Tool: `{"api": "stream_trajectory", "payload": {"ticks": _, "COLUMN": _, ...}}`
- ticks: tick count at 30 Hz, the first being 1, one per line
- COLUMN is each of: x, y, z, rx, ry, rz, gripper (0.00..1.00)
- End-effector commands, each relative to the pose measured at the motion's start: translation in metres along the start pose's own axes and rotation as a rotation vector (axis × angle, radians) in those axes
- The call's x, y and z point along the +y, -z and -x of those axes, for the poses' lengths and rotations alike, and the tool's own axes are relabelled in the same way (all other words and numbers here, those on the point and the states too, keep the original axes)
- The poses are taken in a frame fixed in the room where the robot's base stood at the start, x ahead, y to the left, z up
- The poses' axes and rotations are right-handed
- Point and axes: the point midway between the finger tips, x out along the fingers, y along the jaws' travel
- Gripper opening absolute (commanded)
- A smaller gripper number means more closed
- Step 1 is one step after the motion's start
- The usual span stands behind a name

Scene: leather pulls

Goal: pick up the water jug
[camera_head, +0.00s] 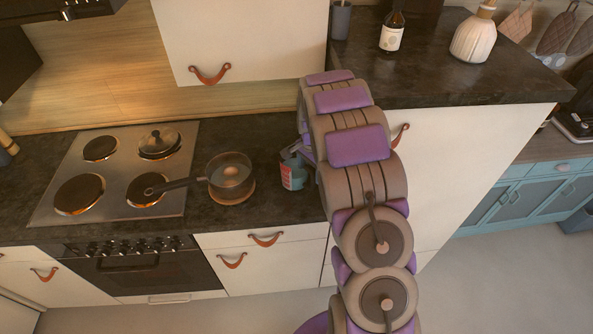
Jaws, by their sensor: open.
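A small container (293,174) with teal and red on its side stands on the dark counter, right of the saucepan. It may be the water jug, but it is too small and too covered to tell. My gripper (291,154) is open, at the top of this container and partly in front of it. I cannot tell whether the fingers touch it. My arm comes up from the bottom of the view and hides the counter to the right of the container.
A glass saucepan (237,160) stands close on the left, its handle over the steel hob (115,195). A raised dark worktop (440,75) at the right holds a brown bottle (391,38) and a pale ribbed vase (474,40). A white cupboard (240,35) hangs above.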

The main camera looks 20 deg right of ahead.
Motion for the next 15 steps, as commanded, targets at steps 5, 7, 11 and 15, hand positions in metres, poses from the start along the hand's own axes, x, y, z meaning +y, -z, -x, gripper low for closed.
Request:
{"api": "stream_trajectory", "payload": {"ticks": 5, "x": 0.000, "y": 0.001, "z": -0.028, "rx": 0.000, "ry": -0.002, "rz": 0.001, "gripper": 0.79}}
{"api": "stream_trajectory", "payload": {"ticks": 7, "x": 0.000, "y": 0.000, "z": -0.033, "rx": 0.001, "ry": -0.001, "rz": 0.001, "gripper": 0.79}}
{"api": "stream_trajectory", "payload": {"ticks": 11, "x": -0.001, "y": -0.001, "z": -0.034, "rx": 0.003, "ry": 0.001, "rz": 0.001, "gripper": 0.79}}
{"api": "stream_trajectory", "payload": {"ticks": 15, "x": 0.000, "y": 0.000, "z": -0.034, "rx": 0.002, "ry": 0.001, "rz": 0.001, "gripper": 0.75}}
